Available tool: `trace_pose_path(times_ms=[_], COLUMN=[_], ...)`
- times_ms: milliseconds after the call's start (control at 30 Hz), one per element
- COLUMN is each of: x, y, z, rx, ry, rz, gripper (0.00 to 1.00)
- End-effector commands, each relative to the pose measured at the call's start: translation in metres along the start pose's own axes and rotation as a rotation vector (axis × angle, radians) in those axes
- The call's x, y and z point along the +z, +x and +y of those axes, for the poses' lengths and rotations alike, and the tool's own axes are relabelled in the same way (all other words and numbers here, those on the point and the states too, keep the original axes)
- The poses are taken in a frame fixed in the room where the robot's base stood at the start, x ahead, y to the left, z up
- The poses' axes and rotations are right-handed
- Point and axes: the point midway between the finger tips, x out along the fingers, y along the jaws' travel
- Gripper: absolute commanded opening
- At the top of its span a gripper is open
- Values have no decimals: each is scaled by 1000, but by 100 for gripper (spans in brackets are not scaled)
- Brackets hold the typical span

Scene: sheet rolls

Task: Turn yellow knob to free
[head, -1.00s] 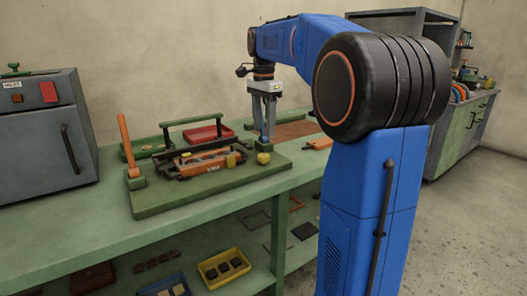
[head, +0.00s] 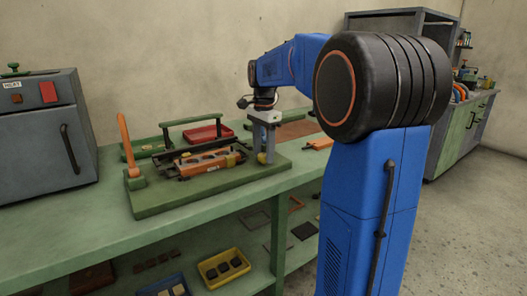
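The yellow knob (head: 262,158) is at the right end of the green base board (head: 200,195), on the bench. My gripper (head: 266,154) points down right at the knob, and its grey fingers partly cover it. Whether they touch or grip the knob cannot be told at this size. An orange and black roller device (head: 205,163) with a small yellow block at its right end lies on the board. An orange lever (head: 127,145) stands upright at the board's left end.
A grey heater box (head: 45,130) stands at the left of the bench. A red tray (head: 207,134) and a green tray lie behind the device. A yellow bin (head: 222,268) is on the shelf below. The bench front is clear.

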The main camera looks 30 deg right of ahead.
Motion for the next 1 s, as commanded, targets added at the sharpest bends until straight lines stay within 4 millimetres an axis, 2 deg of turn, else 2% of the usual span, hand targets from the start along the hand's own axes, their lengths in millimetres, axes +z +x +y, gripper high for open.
trace_pose_path(times_ms=[33, 133, 167, 567, 1000], x=[0, 0, 0, 0, 0], y=[0, 0, 0, 0, 0], z=[0, 0, 0, 0, 0], rx=[0, 0, 0, 0, 1], ry=[0, 0, 0, -62, -411], rz=[0, 0, 0, 0, 0], gripper=[37, 13, 10, 10, 10])
